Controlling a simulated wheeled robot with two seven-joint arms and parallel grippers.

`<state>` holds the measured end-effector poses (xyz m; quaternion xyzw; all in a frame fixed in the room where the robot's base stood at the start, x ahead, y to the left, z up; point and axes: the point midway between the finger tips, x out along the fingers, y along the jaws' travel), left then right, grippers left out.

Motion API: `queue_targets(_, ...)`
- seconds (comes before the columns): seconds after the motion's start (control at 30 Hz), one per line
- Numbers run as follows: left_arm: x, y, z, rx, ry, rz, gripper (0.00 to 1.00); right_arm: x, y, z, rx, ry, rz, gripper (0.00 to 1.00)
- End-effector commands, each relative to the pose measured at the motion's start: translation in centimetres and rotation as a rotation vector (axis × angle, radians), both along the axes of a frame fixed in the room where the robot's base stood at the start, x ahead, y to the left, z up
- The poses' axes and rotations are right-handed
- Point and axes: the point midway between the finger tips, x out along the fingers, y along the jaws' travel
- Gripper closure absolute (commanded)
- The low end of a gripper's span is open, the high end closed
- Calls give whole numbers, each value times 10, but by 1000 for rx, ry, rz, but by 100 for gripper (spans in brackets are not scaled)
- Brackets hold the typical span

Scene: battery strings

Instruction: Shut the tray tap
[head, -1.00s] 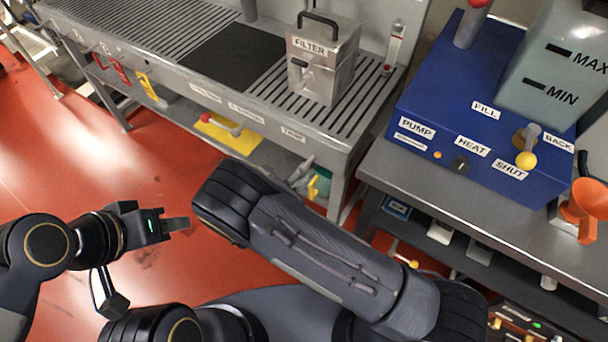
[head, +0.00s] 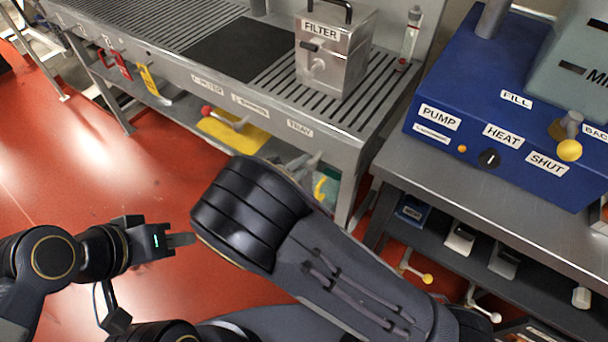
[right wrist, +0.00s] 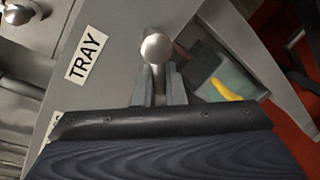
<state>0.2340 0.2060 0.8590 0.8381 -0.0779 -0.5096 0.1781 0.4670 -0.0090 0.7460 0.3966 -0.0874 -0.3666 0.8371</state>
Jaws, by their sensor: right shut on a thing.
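The TRAY label (right wrist: 86,55) is on the grey bench front in the right wrist view, and also in the head view (head: 300,128). The tray tap (right wrist: 156,47) is beside the label, with its round metal end pointing at the camera. My right gripper (right wrist: 160,85) is shut on the tap, its two fingers on either side of it. In the head view the right gripper (head: 302,164) is mostly hidden behind my forearm, below the TRAY label. My left gripper (head: 182,240) hangs over the red floor, away from the bench. Its finger gap does not show.
A metal FILTER box (head: 331,55) stands on the slatted bench top. Below is a yellow sheet (head: 235,132) with a red-ended handle. A blue unit (head: 470,95) with PUMP, HEAT and SHUT labels stands on the right table. Red floor is open at left.

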Motion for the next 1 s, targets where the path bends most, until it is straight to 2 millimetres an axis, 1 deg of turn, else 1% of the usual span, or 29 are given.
queue_targets(0.03, 0, 0, -12, 0, 0, 0, 68, 0, 2, -6, 42, -23, 4, 100)
queue_targets(0.6, 0, 0, -78, 0, 0, 0, 68, 4, 9, 11, 449, -318, 4, 100)
queue_targets(0.8, 0, 0, -93, 0, 0, 0, 68, 5, 9, 16, 539, -383, 4, 100)
queue_targets(1.0, 0, 0, -101, 0, 0, 0, 68, 5, 9, 20, 589, -421, 3, 100)
